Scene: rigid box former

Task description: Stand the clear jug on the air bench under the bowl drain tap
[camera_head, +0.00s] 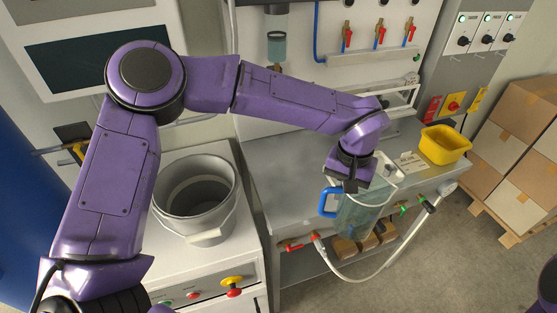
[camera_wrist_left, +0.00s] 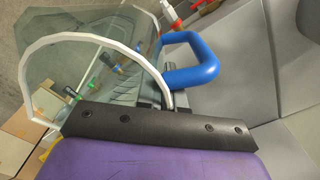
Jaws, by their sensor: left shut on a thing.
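The clear jug (camera_head: 362,216), with a blue handle (camera_head: 328,203) and a white rim, hangs from my left gripper (camera_head: 352,184) at the front edge of the grey bench (camera_head: 290,190). My left gripper is shut on the jug's rim beside the handle. In the left wrist view, the jug's clear wall (camera_wrist_left: 110,28) and blue handle (camera_wrist_left: 213,66) show beyond the gripper, whose fingertips are mostly hidden. A clear bowl (camera_head: 277,45) hangs on the wall panel at the back of the bench.
A yellow bin (camera_head: 444,145) stands at the bench's right end. A grey bucket (camera_head: 196,196) stands on the white cabinet at left. A white hose (camera_head: 390,255) loops along the bench front, near red valve handles (camera_head: 294,247). The bench's left part is clear.

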